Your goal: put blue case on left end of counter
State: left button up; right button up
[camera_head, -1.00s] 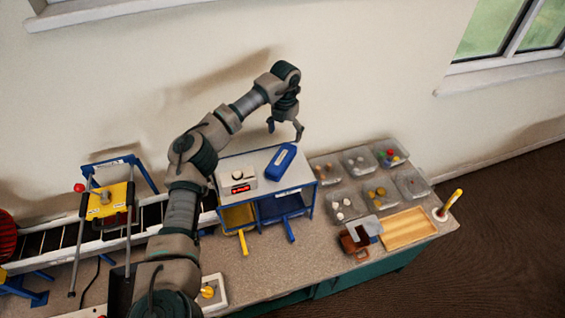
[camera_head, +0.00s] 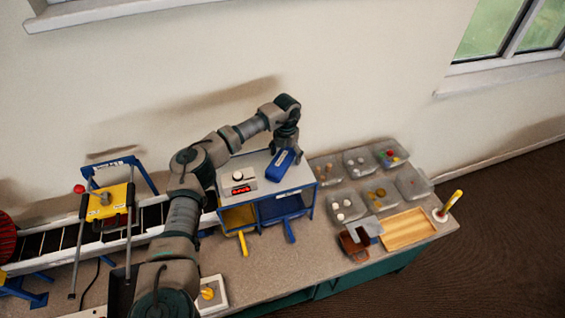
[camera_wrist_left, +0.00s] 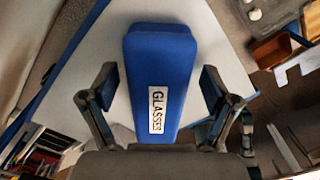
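The blue case (camera_head: 280,166) lies on the white top of a small stand (camera_head: 262,187). In the left wrist view the case (camera_wrist_left: 160,62) fills the middle and carries a white label reading "GLASSES". My left gripper (camera_head: 285,153) is lowered over the far part of the case. In the wrist view my left gripper (camera_wrist_left: 159,82) is open, with one finger on each side of the case and a gap on both sides. The counter (camera_head: 265,275) runs across below. My right gripper is not in view.
A device with a red display (camera_head: 240,187) sits left of the case on the stand. A conveyor with a yellow unit (camera_head: 105,203) occupies the left. Clear bins (camera_head: 350,203) and a wooden tray (camera_head: 407,229) are at the right.

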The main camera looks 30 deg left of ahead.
pick_arm(q)
jog(key=shift+a, duration=0.2)
jog(key=c, duration=1.3)
jog(key=shift+r, duration=0.1)
